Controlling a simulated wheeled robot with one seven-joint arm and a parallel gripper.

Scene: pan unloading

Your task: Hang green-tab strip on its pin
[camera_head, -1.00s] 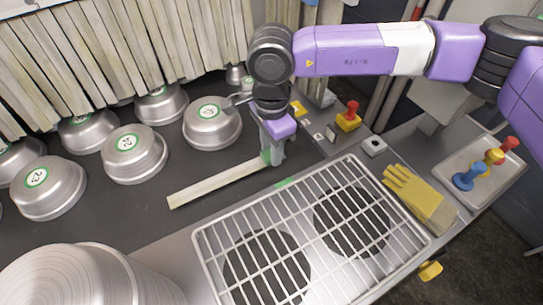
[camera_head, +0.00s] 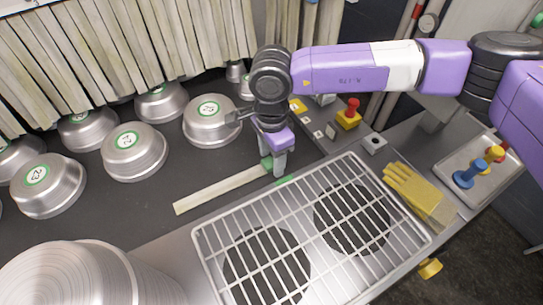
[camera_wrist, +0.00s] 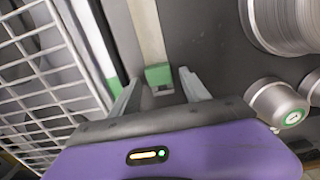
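The pale strip (camera_head: 222,190) lies flat-looking over the dark surface, its green tab (camera_head: 266,163) at the right end, by my gripper (camera_head: 276,168). In the wrist view, the green tab (camera_wrist: 159,74) sits between the two fingertips of my gripper (camera_wrist: 160,76). The fingers are spread, with a narrow gap on each side of the tab. A second green mark (camera_head: 285,181) is on the counter edge just in front of the gripper; it also shows in the wrist view (camera_wrist: 113,84). I cannot make out a pin.
A wire rack (camera_head: 230,222) lies in front of the strip. Several domed metal pans (camera_head: 133,158) stand on the dark surface behind and left, one (camera_head: 205,130) close to my wrist. Yellow gloves (camera_head: 418,192) and a tray (camera_head: 455,187) are at right. Pale strips hang behind.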

